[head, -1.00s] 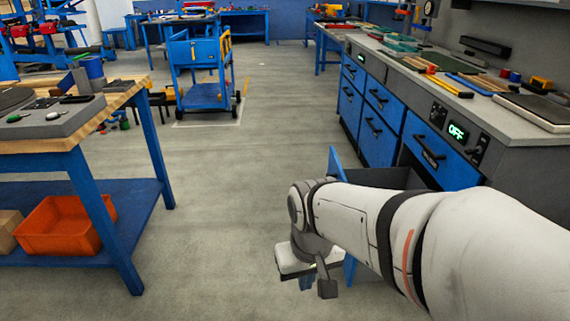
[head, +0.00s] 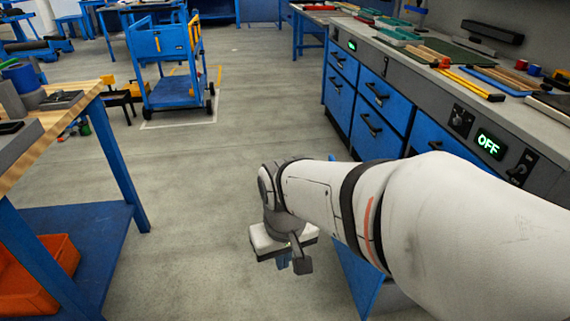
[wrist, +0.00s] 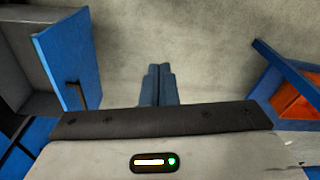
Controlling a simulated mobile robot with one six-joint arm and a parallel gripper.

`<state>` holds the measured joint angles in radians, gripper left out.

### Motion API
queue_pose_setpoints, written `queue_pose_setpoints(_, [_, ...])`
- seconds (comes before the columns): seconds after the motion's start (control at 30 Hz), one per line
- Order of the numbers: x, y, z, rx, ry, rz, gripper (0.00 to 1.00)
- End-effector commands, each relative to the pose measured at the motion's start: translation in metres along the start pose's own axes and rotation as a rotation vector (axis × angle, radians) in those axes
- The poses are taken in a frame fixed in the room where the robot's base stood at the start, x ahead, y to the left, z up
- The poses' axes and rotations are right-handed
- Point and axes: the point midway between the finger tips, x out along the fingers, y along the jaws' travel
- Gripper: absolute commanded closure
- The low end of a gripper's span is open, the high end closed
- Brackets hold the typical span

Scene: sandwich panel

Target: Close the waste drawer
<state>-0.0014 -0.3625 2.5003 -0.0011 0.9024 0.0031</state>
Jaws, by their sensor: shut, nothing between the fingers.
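The waste drawer is pulled out from the right-hand counter; its blue front panel (head: 358,278) shows partly in the head view, behind and below my arm. In the wrist view the blue front (wrist: 72,58) stands at upper left with a dark handle on its outer face, and the drawer's grey inside (wrist: 25,62) lies to its left. My gripper (head: 284,262) hangs over the floor in front of the drawer front. In the wrist view its two blue fingers (wrist: 158,68) are together and empty, to the right of the panel and apart from it. My arm hides much of the drawer.
Blue cabinet drawers (head: 375,112) line the counter at right, under a panel reading OFF. A workbench (head: 115,165) with an orange bin (head: 35,285) on its lower shelf stands at left. A blue cart (head: 168,65) is farther back. The floor between is clear.

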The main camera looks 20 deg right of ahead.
Motion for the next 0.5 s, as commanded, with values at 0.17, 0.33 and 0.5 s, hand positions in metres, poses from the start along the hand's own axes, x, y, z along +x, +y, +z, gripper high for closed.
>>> queue_pose_setpoints(0.17, [0.0,0.0,0.0,0.0,0.0,0.0,1.0])
queue_pose_setpoints(0.33, [0.004,0.002,0.0,-0.01,-0.025,0.012,1.0])
queue_pose_setpoints(0.5, [0.026,0.013,-0.001,-0.089,-0.175,0.094,1.0])
